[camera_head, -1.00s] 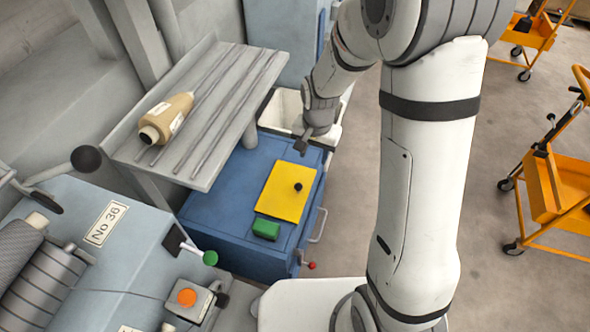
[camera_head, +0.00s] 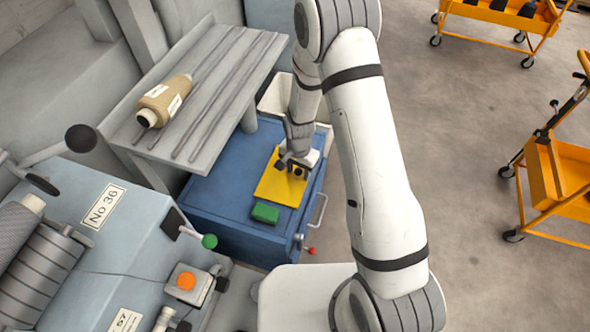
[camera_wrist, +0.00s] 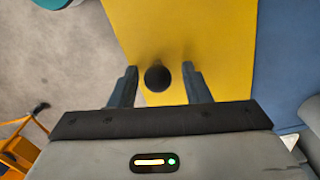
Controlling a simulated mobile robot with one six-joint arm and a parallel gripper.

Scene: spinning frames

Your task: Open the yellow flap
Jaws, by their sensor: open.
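The yellow flap (camera_head: 278,190) lies flat on top of the blue cabinet (camera_head: 222,196). It fills the upper middle of the wrist view (camera_wrist: 188,40). A round black knob (camera_wrist: 157,79) sticks up from the flap. My gripper (camera_head: 292,166) is over the flap's far right part and hides some of it in the head view. In the wrist view my gripper (camera_wrist: 160,85) is open, with one finger on each side of the knob. A gap shows between the knob and each finger.
A green block (camera_head: 265,212) sits on the cabinet near the flap's front edge. A grey slatted shelf (camera_head: 215,95) with a tan spool (camera_head: 165,101) stands at the left. A red-tipped lever (camera_head: 309,250) is at the cabinet's front. Orange carts (camera_head: 560,180) stand at the right on open floor.

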